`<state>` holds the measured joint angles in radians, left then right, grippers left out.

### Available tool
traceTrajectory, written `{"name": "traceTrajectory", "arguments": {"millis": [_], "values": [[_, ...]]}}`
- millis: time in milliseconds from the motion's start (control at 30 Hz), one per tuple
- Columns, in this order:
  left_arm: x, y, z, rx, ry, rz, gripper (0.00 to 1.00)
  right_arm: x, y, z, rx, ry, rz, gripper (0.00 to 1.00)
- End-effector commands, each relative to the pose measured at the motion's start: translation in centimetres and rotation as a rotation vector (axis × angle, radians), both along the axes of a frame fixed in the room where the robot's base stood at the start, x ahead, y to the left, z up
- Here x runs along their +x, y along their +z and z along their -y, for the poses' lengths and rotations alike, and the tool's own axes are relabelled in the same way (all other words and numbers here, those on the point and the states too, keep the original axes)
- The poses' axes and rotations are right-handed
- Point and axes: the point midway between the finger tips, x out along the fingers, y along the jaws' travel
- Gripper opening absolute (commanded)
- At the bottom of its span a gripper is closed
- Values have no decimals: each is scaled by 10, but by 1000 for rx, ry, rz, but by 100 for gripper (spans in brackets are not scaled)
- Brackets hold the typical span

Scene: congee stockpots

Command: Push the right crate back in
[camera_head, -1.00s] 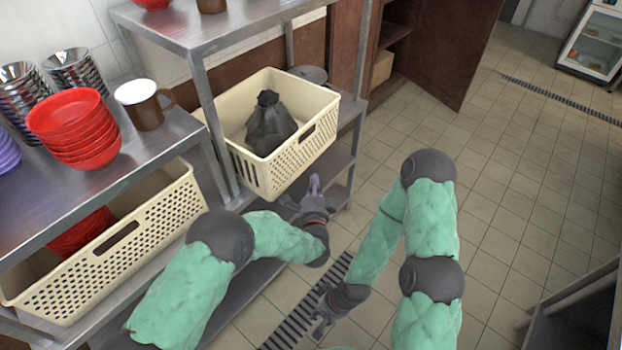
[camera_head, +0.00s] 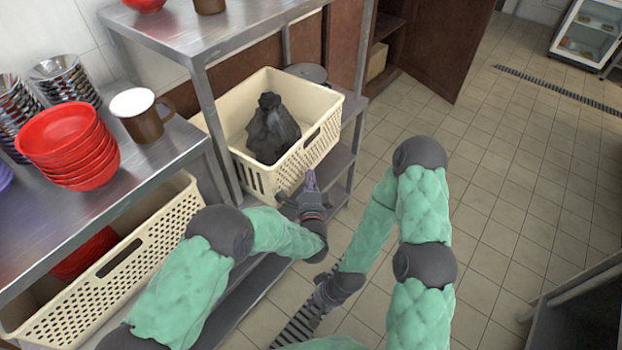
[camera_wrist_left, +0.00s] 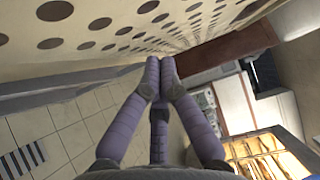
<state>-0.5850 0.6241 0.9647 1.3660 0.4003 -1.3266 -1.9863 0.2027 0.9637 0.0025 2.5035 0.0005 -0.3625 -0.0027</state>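The right crate (camera_head: 309,152) is cream, perforated plastic, with a dark bag (camera_head: 272,128) inside. It stands on the shelf right of the metal post, its front sticking out past the shelf edge. My left gripper (camera_head: 310,178) is at the lower part of its front wall. In the left wrist view the gripper's purple fingers (camera_wrist_left: 160,64) meet at the tips, shut and empty, close beside the crate's perforated wall (camera_wrist_left: 120,28). I cannot tell whether they touch it. My right gripper (camera_head: 322,297) hangs low over the floor, and its fingers are unclear.
Another cream crate (camera_head: 150,238) with red bowls sits under the left counter. Stacked red bowls (camera_head: 70,150) and a brown mug (camera_head: 143,118) stand on that counter. A metal shelf post (camera_head: 212,125) rises beside the right crate. Tiled floor (camera_head: 500,190) at right is clear.

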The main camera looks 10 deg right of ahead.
Motion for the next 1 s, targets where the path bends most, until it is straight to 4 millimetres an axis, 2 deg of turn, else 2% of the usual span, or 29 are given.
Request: {"name": "traceTrajectory", "arguments": {"millis": [300,400,533,1000], "values": [[64,-1,-43,-3,9,3,0,0,-15,0,0,0,0,30],[77,-1,-51,-3,6,3,0,0,-19,0,0,0,0,30],[84,0,-55,0,4,2,0,0,-19,0,0,0,0,30],[84,0,-55,0,1,2,0,0,-20,0,0,0,0,30]]}}
